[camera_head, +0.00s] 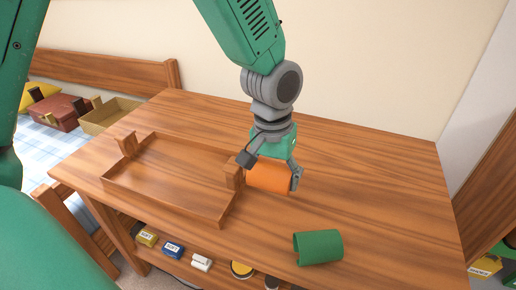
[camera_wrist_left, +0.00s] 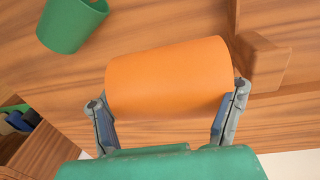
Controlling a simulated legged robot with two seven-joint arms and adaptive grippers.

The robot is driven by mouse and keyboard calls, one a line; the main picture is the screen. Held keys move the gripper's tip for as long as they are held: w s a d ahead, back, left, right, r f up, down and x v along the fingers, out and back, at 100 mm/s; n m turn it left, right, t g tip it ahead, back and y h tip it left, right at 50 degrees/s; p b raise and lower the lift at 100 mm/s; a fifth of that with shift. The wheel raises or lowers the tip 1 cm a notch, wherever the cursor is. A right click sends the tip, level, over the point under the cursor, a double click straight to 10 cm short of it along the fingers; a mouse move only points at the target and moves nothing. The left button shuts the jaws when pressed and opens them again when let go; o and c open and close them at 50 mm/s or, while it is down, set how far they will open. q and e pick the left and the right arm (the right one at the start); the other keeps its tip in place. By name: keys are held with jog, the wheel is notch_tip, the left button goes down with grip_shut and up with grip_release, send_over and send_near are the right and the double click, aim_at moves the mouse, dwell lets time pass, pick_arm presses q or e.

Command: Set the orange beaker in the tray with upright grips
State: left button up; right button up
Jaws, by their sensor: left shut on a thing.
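The orange beaker (camera_head: 268,178) lies between the fingers of my left gripper (camera_head: 270,174), which is shut on it, just right of the tray's right-hand grip. In the left wrist view the orange beaker (camera_wrist_left: 168,80) fills the space between the two fingers (camera_wrist_left: 168,118). The wooden tray (camera_head: 165,201) with upright grips lies on the table to the left and is empty. One grip (camera_head: 127,144) stands at its left end, the other (camera_head: 235,176) at its right end, close to the beaker. Whether beaker and grip touch, I cannot tell. My right gripper is not in view.
A green beaker (camera_head: 318,247) lies on its side near the table's front edge and shows in the left wrist view (camera_wrist_left: 72,24). The table (camera_head: 370,180) is clear on the right. Small boxes (camera_head: 172,248) sit on a shelf below. A bed with cases stands behind left.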

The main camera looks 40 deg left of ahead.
pick_arm(q)
jog(key=shift+d+f, duration=0.15)
jog(key=shift+f, duration=0.2)
jog(key=b, duration=0.2)
send_over(276, 215)
notch_tip(276, 215, down, 5)
jog(key=shift+w+r, duration=0.1)
jog(key=shift+r, duration=0.05)
jog(key=f, duration=0.2)
jog(key=f+b, duration=0.1)
jog(key=f, duration=0.1)
jog(key=shift+a, duration=0.2)
jog(key=shift+r, duration=0.15)
jog(key=o, duration=1.7)
jog(key=shift+d, duration=0.15)
jog(key=shift+o, duration=0.2)
